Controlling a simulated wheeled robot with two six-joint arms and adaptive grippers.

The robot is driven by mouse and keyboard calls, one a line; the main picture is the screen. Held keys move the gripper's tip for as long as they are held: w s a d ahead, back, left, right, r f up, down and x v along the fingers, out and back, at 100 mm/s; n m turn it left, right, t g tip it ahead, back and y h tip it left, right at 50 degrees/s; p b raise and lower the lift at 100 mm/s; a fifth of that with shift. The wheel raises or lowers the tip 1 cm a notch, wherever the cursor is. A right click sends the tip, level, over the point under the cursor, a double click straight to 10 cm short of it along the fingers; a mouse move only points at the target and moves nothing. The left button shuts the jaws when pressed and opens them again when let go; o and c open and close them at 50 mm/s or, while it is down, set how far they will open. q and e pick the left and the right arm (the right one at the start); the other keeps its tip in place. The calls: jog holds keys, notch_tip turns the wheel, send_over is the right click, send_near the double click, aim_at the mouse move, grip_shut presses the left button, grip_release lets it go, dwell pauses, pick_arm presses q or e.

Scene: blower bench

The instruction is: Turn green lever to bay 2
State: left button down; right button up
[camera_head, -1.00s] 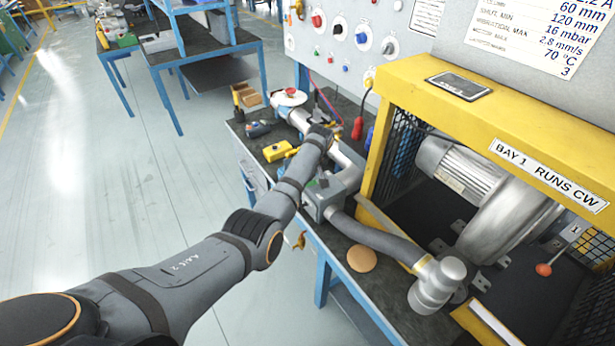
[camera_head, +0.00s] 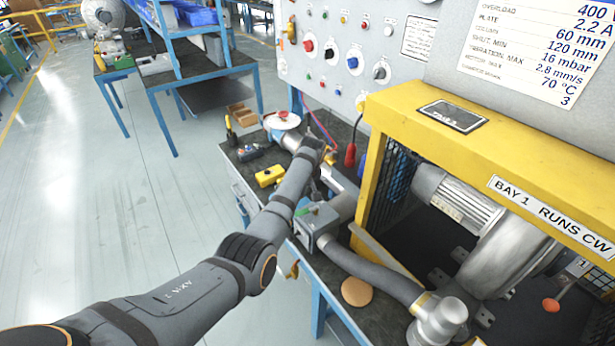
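A small green lever (camera_head: 314,210) shows on top of a grey valve box (camera_head: 317,228) on the bench, where a branch pipe and a grey hose meet. The lever is small, and its exact angle is hard to read. My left arm reaches in from the lower left and passes just left of the valve box. Its far end, with the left gripper (camera_head: 328,158), is beyond the box, apart from the lever as far as I can see. The fingers are too small and partly hidden to read. My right gripper is not in view.
A yellow-framed bay (camera_head: 510,150) labelled "BAY 1 RUNS CW" holds a blower (camera_head: 480,210) at right. A red-knobbed lever (camera_head: 551,305) is inside. A yellow box (camera_head: 269,176), a tan disc (camera_head: 356,292) and a red-handled tool (camera_head: 350,155) lie around the bench.

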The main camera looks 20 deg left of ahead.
pick_arm(q)
jog(key=s+b+v, duration=0.1)
jog(key=v, duration=0.7)
jog(key=s+a+f+m, duration=0.1)
jog(key=s+a+f, duration=0.2)
jog(key=s+f, duration=0.35)
jog(key=s+a+f+m, duration=0.2)
jog(key=s+f, duration=0.4)
jog(key=s, duration=0.2)
jog(key=s+m+h, duration=0.2)
jog(key=s+m, duration=0.4)
jog(key=s, duration=1.6)
notch_tip(320, 180, down, 25)
jog(key=s+a, duration=0.1)
jog(key=a, duration=0.1)
jog(key=s+a+f+n+g+b, duration=0.1)
jog(key=s+f, duration=1.6)
jog(key=s, duration=0.2)
jog(key=shift+a+f+g, duration=0.2)
jog(key=shift+f+g, duration=0.05)
jog(key=shift+g, duration=0.15)
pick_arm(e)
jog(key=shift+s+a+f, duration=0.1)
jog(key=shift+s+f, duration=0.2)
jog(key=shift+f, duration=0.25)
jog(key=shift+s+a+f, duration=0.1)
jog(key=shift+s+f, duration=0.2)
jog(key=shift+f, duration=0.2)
